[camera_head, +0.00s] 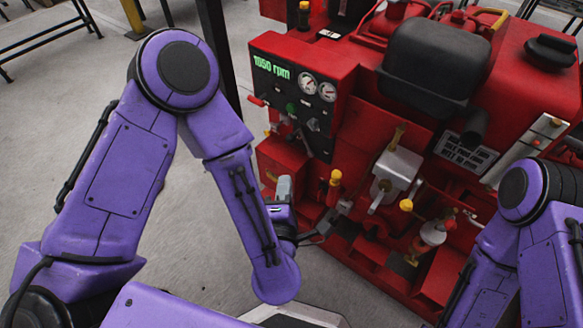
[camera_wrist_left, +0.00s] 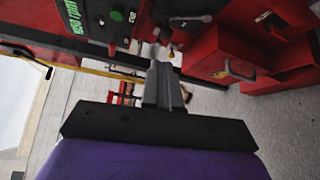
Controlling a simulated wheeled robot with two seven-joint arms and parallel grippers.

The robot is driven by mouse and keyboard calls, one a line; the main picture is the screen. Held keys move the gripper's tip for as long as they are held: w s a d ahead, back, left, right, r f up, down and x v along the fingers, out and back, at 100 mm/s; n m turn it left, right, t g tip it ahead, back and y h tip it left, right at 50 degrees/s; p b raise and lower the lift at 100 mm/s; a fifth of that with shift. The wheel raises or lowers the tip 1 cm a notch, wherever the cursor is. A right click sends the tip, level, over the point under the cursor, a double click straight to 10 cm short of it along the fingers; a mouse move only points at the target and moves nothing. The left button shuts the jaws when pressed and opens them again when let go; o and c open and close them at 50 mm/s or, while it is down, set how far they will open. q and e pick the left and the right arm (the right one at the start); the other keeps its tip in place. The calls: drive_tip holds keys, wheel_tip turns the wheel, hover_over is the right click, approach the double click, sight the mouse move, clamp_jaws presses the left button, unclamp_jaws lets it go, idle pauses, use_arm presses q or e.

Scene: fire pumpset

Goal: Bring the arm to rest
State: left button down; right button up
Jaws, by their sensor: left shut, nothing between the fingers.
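My left arm (camera_head: 225,150) comes in from the left, bends at a high elbow and reaches down in front of the red pumpset (camera_head: 350,130). My left gripper (camera_head: 332,222) is low by the front of the pumpset, pointing right. In the left wrist view my left gripper (camera_wrist_left: 165,75) shows its fingers together, with nothing held. I cannot tell from these views how much space separates the fingertips from the machine. My right arm (camera_head: 530,215) shows at the right edge; its gripper is out of view.
Grey floor (camera_head: 60,150) is open at the left. A dark rack (camera_head: 45,40) stands at the back left.

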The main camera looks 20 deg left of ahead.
use_arm(q)
wheel_tip(320, 180, down, 12)
drive_tip(key=s+m+g+h, duration=0.2)
drive_tip(key=m+g+h, duration=0.2)
drive_tip(key=m, duration=0.8)
drive_tip(key=s+a+f+m+g+y, duration=0.2)
drive_tip(key=s+a+f+g, duration=0.2)
drive_tip(key=s+a+f, duration=0.4)
drive_tip(key=s+a+f+m+g+y, duration=0.2)
drive_tip(key=s+a+f+g, duration=0.3)
drive_tip(key=a, duration=0.5)
wheel_tip(320, 180, up, 24)
drive_tip(key=s+p, duration=0.3)
drive_tip(key=p, duration=2.1)
drive_tip(key=shift+a, duration=0.3)
